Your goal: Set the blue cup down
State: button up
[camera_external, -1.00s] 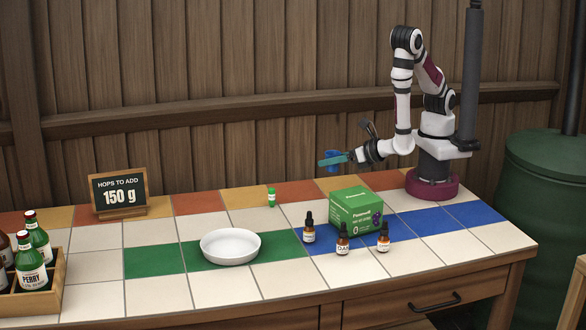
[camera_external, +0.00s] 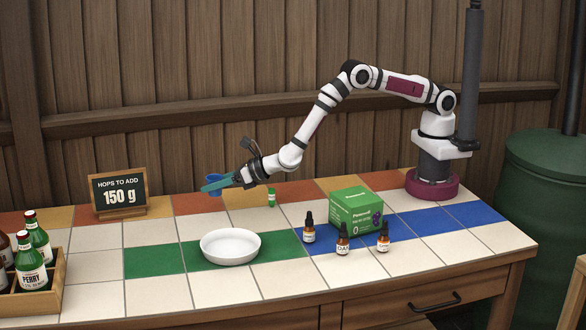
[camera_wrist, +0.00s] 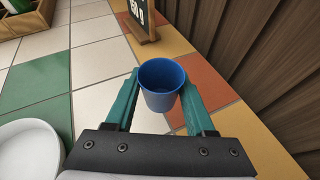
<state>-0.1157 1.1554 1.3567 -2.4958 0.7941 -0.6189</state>
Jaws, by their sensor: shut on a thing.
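The blue cup (camera_wrist: 161,94) is upright between the two teal fingers of my gripper (camera_wrist: 158,102) in the wrist view. My gripper is shut on it. In the external view the blue cup (camera_external: 215,182) shows partly behind the teal fingers of my gripper (camera_external: 216,185), near the back of the table left of centre. It looks held above the orange and white tiles; the exact gap beneath it is hard to tell.
The chalkboard sign (camera_external: 118,194) reading 150 g stands left of the cup. A white dish (camera_external: 230,246) sits in front. A small green-capped vial (camera_external: 271,197), a green box (camera_external: 355,211) and dropper bottles (camera_external: 343,239) are to the right. A crate of bottles (camera_external: 57,281) is front left.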

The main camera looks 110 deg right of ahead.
aim_at(216, 213)
notch_tip(216, 213, down, 6)
jog(key=shift+r, duration=0.2)
jog(key=o, duration=1.3)
